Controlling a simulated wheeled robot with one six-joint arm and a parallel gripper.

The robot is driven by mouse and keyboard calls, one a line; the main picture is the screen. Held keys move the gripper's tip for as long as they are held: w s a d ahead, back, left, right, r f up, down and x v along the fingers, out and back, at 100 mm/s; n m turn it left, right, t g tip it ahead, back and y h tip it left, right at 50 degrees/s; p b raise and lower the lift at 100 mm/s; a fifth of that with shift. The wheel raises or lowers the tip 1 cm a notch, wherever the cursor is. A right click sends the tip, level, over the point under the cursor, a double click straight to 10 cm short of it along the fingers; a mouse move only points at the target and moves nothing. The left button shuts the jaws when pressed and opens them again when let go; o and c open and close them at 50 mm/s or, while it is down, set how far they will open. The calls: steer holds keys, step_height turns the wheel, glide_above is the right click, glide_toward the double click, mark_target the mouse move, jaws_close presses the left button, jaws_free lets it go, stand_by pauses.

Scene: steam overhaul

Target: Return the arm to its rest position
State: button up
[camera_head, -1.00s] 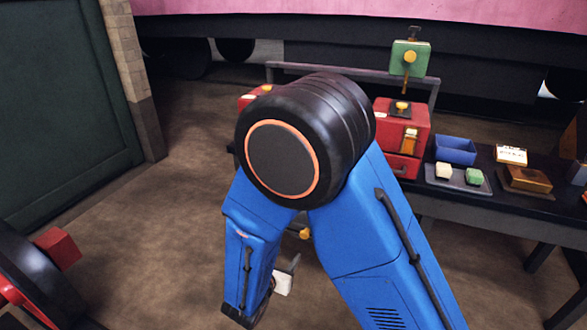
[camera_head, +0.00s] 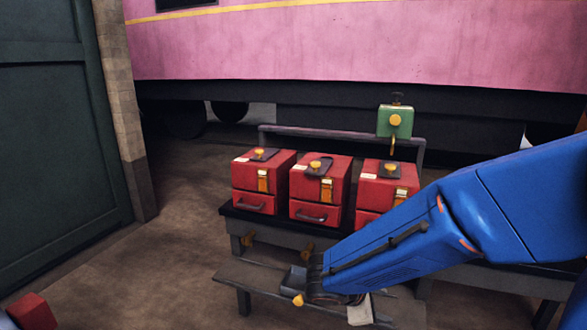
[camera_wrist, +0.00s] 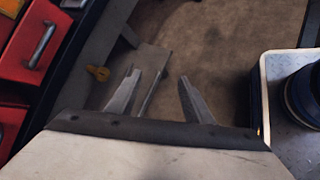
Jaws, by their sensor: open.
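My blue arm comes in from the right in the head view and slants down to the left, across the front of the bench. Its far end hangs near the low shelf below the bench, and the fingers are hidden there. In the wrist view my gripper (camera_wrist: 160,90) is open. Its two grey fingers stand well apart with nothing between them. Brown floor and a narrow plank of the low shelf show beyond the fingertips.
Three red boxes, left (camera_head: 264,180), middle (camera_head: 320,188) and right (camera_head: 388,186), stand on the bench (camera_head: 236,226). A green box (camera_head: 394,121) is above the rail. A low shelf (camera_head: 250,278) juts out in front.

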steer(key=s+d+r+m+y, duration=0.3)
steer(key=s+r+m+y, duration=0.1)
steer(key=s+m, duration=0.4)
steer(key=s+d+r+m+y, duration=0.3)
steer(key=s+r+m, duration=0.3)
steer(key=s+m, duration=0.2)
steer(key=shift+s+d+r+y, duration=0.3)
steer(key=shift+s+y, duration=0.2)
steer(key=shift+s, duration=0.55)
steer(key=shift+o, duration=0.4)
stand_by(2.7)
